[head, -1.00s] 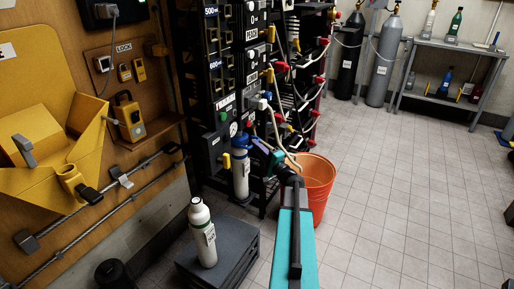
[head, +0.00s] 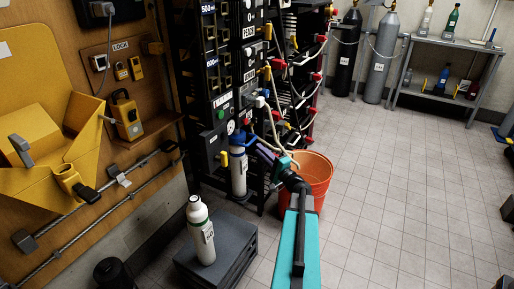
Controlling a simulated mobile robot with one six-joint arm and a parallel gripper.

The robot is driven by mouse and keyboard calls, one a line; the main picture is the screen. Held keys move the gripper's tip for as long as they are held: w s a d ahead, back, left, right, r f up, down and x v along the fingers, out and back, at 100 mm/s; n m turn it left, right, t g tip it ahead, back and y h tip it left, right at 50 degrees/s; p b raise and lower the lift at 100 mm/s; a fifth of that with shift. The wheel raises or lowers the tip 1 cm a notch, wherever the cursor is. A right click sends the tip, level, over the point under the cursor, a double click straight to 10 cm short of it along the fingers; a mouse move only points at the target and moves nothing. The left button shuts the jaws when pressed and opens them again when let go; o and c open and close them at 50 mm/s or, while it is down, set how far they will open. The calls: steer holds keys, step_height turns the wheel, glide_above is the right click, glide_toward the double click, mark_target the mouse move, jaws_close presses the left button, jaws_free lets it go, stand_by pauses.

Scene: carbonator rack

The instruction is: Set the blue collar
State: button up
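The blue collar (head: 237,149) shows as a blue band around the top of a grey cylinder (head: 239,177) that stands upright at the foot of the black rack. My gripper (head: 259,148) is just right of the collar, with its purple fingers pointing left toward it. A small gap seems to lie between them, but contact is hard to judge at this size. Whether the fingers are apart or closed is too small to tell. My teal arm (head: 298,245) comes up from the bottom edge.
A white-and-green cylinder (head: 200,232) stands on a dark grey platform (head: 232,262) in front. Hoses hang from the black rack (head: 220,90). The tiled floor (head: 400,180) to the right is clear.

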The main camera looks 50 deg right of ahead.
steer(key=v, duration=0.8)
steer(key=shift+s+p, duration=0.3)
steer(key=shift+s, duration=0.05)
steer(key=shift+s+a+f, duration=0.1)
